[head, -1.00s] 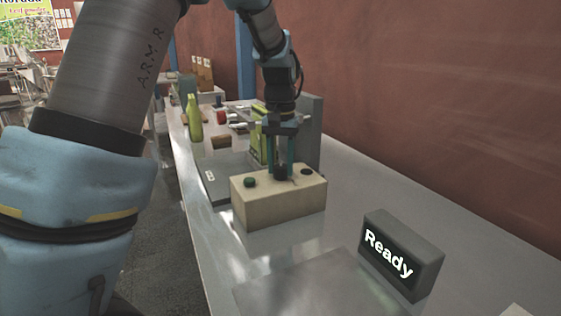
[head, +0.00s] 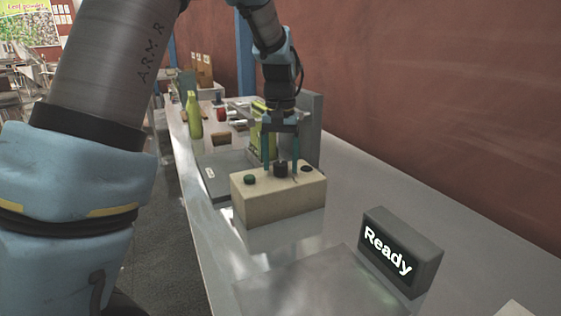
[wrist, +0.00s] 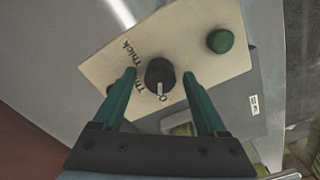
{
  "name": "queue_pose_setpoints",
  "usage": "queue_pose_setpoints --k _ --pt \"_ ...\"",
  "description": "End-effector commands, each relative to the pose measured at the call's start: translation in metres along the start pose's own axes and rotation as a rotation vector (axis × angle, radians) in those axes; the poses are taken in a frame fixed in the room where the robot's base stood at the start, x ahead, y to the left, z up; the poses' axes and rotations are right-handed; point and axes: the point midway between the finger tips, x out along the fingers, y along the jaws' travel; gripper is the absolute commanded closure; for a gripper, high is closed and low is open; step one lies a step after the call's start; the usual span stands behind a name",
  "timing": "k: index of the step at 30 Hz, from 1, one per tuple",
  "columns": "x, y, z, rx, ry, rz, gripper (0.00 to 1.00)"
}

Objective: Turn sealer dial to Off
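The sealer dial (head: 280,170) is a black knob on top of a cream control box (head: 280,203). In the wrist view the dial (wrist: 160,77) shows a white pointer line aimed at the bottom of the picture, toward a label starting with "O"; the rest of that label is not readable. Labels "Thick" and one starting "Th" lie to its left. My gripper (head: 281,171) is open, with one teal finger on each side of the dial. In the wrist view gaps show between the dial and both fingers of my gripper (wrist: 161,74).
A green button (head: 250,181) and a dark button (head: 307,169) flank the dial. A display reading "Ready" (head: 388,263) stands at the front right. A yellow-green bottle (head: 194,115) and other items stand farther back. The red wall runs along the right.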

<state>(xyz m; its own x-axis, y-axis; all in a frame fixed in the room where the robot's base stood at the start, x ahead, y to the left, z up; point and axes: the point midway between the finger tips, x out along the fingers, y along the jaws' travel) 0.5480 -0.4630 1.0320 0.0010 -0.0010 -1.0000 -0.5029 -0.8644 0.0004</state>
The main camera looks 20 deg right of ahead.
Motion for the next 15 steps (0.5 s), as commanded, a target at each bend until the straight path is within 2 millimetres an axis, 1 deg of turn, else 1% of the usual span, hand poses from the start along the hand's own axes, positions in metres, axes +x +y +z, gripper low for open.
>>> queue_pose_setpoints --k 8,11,15 --pt "-0.002 0.0 0.0 0.001 0.0 0.0 0.25" --pt "-0.011 0.0 -0.001 0.0 0.002 0.001 0.25" --pt "-0.035 0.0 -0.001 0.0 0.005 0.001 0.25"
